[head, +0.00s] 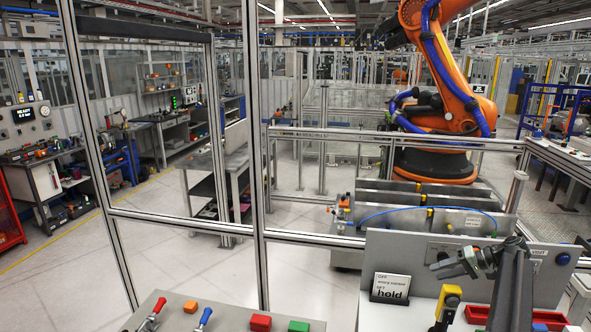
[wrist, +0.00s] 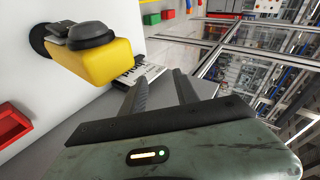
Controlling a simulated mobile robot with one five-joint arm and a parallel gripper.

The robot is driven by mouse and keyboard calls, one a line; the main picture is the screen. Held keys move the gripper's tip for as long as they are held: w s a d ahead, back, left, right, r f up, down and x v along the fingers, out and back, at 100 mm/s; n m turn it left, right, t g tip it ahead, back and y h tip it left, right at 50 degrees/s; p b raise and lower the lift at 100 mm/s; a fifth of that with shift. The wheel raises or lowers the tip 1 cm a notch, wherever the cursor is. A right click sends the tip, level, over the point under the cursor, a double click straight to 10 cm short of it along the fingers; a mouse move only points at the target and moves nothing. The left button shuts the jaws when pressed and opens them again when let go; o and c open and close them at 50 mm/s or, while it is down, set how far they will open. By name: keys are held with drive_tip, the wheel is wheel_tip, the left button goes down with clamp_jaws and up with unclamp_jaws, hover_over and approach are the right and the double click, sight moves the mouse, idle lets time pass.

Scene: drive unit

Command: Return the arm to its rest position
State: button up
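My arm rises at the lower right of the head view, in front of a grey upright panel. My gripper (head: 436,268) points left, above the bench and to the right of the "hold" sign. In the wrist view my gripper (wrist: 158,80) has its two dark fingers apart with nothing held between them, so it is open.
The "hold" sign (head: 390,288) stands left of my gripper. A red tray (head: 478,315) lies on the bench by my arm. The grey panel (head: 400,246) stands close behind. A front bench (head: 232,318) carries coloured blocks and red and blue handles. An orange robot (head: 440,110) stands beyond the fence.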

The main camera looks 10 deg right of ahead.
drive_tip(key=w+a+f+n+g+b, duration=0.1)
drive_tip(key=w+a+f, duration=0.1)
drive_tip(key=a, duration=0.8)
drive_tip(key=w+a+f+n+g+b, duration=0.2)
drive_tip(key=w+a+f, duration=0.1)
drive_tip(key=a, duration=0.6)
drive_tip(key=s+a+f+n+g+h+b, duration=0.1)
drive_tip(key=s+a+f, duration=0.15)
drive_tip(key=a, duration=0.85)
drive_tip(key=s+a+f+n+g+b, duration=0.15)
drive_tip(key=a+f, duration=0.25)
drive_tip(key=a, duration=0.6)
drive_tip(key=s+a+f+g+h+b, duration=0.2)
drive_tip(key=s+a+f, duration=0.3)
drive_tip(key=a, duration=0.5)
drive_tip(key=s+d+f+m+t+h, duration=0.1)
drive_tip(key=s+d+f+h, duration=0.1)
drive_tip(key=s+h, duration=0.3)
drive_tip(key=s+d, duration=0.1)
drive_tip(key=s, duration=0.3)
drive_tip(key=shift+s+h+b, duration=0.3)
drive_tip(key=shift+s+b, duration=0.05)
drive_tip(key=shift+s, duration=0.05)
drive_tip(key=shift+m, duration=0.25)
